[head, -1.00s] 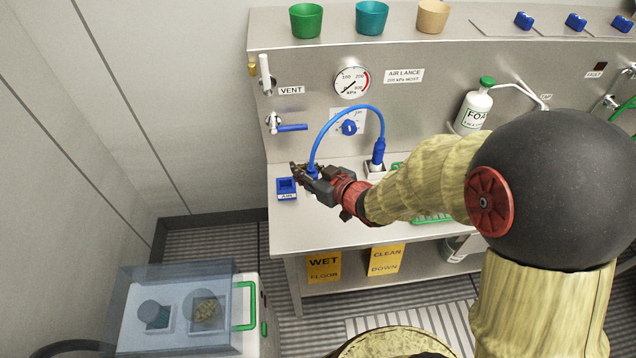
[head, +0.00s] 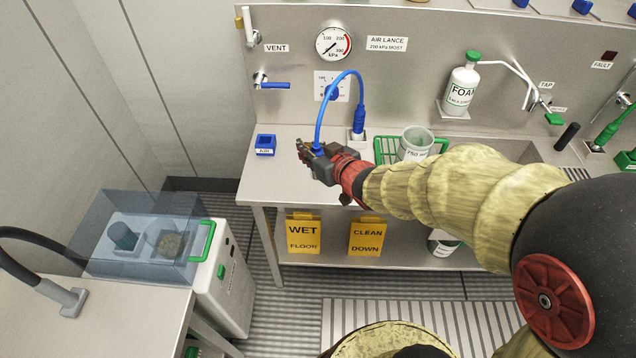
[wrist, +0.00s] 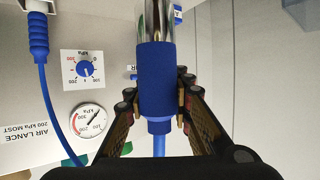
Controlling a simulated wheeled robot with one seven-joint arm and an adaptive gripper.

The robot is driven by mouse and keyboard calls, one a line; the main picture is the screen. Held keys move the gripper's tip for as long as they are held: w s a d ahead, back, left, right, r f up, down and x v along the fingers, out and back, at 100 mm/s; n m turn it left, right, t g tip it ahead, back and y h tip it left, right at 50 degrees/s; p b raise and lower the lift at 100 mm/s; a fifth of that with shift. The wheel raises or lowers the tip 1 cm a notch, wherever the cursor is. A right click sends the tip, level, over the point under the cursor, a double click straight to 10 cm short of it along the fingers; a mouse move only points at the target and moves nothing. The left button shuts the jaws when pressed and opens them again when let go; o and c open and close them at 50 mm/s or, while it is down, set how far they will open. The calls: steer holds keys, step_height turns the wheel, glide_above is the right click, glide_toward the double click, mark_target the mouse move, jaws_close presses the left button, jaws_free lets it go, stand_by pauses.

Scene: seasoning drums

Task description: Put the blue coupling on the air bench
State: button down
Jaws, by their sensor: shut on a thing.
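The blue coupling (wrist: 157,80) is between the fingers of my gripper (wrist: 153,112) in the wrist view, with a shiny metal end upward in the picture and a blue hose at its other end. In the head view my gripper (head: 308,152) is shut on it above the bench top, right of a small blue block (head: 265,142) with a label that seems to read AIR. The coupling is mostly hidden there. The blue hose (head: 338,78) arches from it to a blue fitting (head: 358,121) in a white holder on the steel bench (head: 277,165).
A gauge (head: 333,43) and a blue-handled vent valve (head: 273,86) are on the back panel. A green rack (head: 388,150) with a grey cup (head: 416,143) stands right of my gripper. A clear-covered machine (head: 140,240) is at the lower left. The bench's front left is clear.

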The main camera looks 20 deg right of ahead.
steer(key=shift+w+d+f+b, duration=0.6)
steer(key=shift+w+f+b, duration=0.55)
steer(key=shift+w+f, duration=1.1)
steer(key=shift+w+d+f+b, duration=0.55)
steer(key=shift+w+f+b, duration=0.65)
steer(key=shift+w+f, duration=1.05)
steer(key=shift+w+d+f+b, duration=0.6)
steer(key=shift+w+f+b, duration=0.55)
steer(key=shift+w+f, duration=1.1)
steer(key=shift+f, duration=0.2)
steer(key=c, duration=1.6)
jaws_free()
steer(key=shift+o, duration=0.2)
